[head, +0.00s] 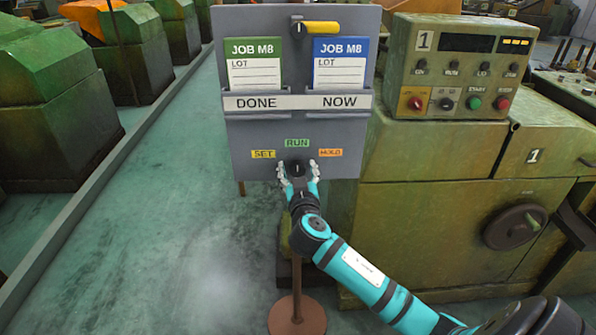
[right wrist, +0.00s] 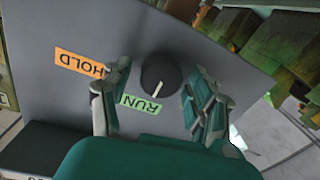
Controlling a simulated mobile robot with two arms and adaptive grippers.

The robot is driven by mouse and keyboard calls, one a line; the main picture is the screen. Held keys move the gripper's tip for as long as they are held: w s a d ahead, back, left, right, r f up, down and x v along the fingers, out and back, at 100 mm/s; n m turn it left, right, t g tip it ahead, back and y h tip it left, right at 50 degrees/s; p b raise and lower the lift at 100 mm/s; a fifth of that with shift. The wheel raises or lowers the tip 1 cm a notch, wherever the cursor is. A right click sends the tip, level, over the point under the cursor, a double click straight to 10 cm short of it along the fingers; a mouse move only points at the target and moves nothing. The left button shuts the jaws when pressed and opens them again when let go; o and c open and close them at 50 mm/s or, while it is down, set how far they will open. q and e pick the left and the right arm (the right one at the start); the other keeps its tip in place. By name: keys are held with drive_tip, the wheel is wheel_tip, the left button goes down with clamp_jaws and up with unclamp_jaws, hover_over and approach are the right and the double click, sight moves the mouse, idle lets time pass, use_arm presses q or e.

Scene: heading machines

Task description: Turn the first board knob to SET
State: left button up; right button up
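The grey board (head: 345,165) stands on a post with a round brown base and carries a dark knob (head: 297,168) low in its middle. The labels SET (head: 263,154), RUN (head: 297,143) and HOLD (head: 330,153) are spread above the knob. In the right wrist view the knob (right wrist: 159,74) has a white pointer line toward the RUN label (right wrist: 141,104). My right gripper (head: 298,174) is open, with one finger on each side of the knob. The right wrist view shows gaps between the fingers and the knob. My left gripper is not in view.
Two job cards, green (head: 254,64) and blue (head: 340,64), sit in the DONE and NOW pockets. A yellow-handled item (head: 320,27) is at the board's top. A green machine with a control box (head: 450,65) stands close on the right. Open floor (head: 180,220) lies left.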

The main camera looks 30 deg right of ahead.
drive_tip(key=c, duration=0.9)
drive_tip(key=shift+c, duration=0.2)
drive_tip(key=n+p, duration=0.1)
drive_tip(key=n, duration=0.2)
drive_tip(key=shift+r+p, duration=0.1)
drive_tip(key=shift+p, duration=0.25)
drive_tip(key=n+p, duration=0.2)
drive_tip(key=n, duration=0.1)
drive_tip(key=shift+n, duration=0.3)
drive_tip(key=n+p, duration=0.2)
drive_tip(key=n, duration=0.2)
drive_tip(key=shift+a+n+g+p, duration=0.1)
drive_tip(key=shift+n+g+p, duration=0.25)
drive_tip(key=shift+n+g, duration=0.05)
